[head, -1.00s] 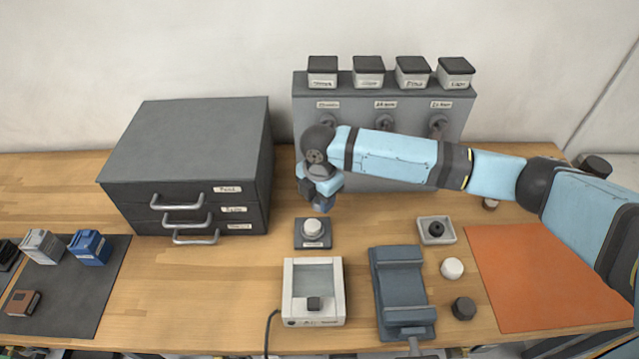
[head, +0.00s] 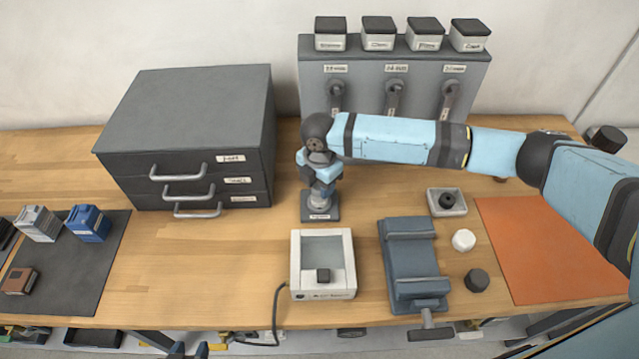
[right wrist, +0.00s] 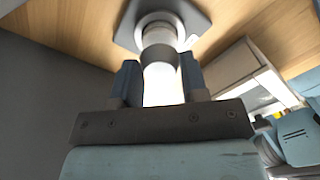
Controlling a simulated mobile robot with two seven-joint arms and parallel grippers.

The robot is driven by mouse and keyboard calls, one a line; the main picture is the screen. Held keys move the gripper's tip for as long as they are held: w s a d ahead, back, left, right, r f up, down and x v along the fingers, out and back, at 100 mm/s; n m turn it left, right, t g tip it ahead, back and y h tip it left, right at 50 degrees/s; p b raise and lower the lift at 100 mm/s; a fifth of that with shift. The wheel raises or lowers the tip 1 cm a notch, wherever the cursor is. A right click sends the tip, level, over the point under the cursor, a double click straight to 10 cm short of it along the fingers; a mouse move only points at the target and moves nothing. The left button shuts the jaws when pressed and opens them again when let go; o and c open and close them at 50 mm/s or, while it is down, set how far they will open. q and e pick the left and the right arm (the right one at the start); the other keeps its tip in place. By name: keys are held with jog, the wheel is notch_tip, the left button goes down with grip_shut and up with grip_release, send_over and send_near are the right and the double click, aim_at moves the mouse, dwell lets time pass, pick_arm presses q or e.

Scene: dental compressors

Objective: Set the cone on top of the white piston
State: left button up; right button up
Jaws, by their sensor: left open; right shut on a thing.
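My right gripper (head: 321,188) points down over the small dark square plate (head: 320,216) that bears the white piston. In the right wrist view its fingers are shut on a bright white piece, which I take to be the cone (right wrist: 162,86). A grey band shows just past the fingertips. Beyond it, in line, the white piston (right wrist: 159,35) stands on the plate. The band seems to meet the piston, but I cannot tell whether they touch. In the head view the gripper hides most of the cone and piston. My left gripper (head: 189,351) is open at the bottom edge, mostly cut off.
A white-framed device (head: 323,292) stands in front of the plate, and a grey vise (head: 411,262) is to its right. A white cap (head: 463,240), a dark cap (head: 476,280) and a small tray (head: 460,210) lie further right. A drawer cabinet (head: 190,130) stands left.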

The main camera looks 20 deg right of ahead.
jog(key=shift+f, duration=0.35)
jog(key=shift+r, duration=0.1)
jog(key=shift+f+p, duration=0.35)
jog(key=shift+p, duration=0.1)
dwell(0.5)
jog(key=shift+p, duration=0.4)
jog(key=shift+f, duration=0.35)
dwell(0.5)
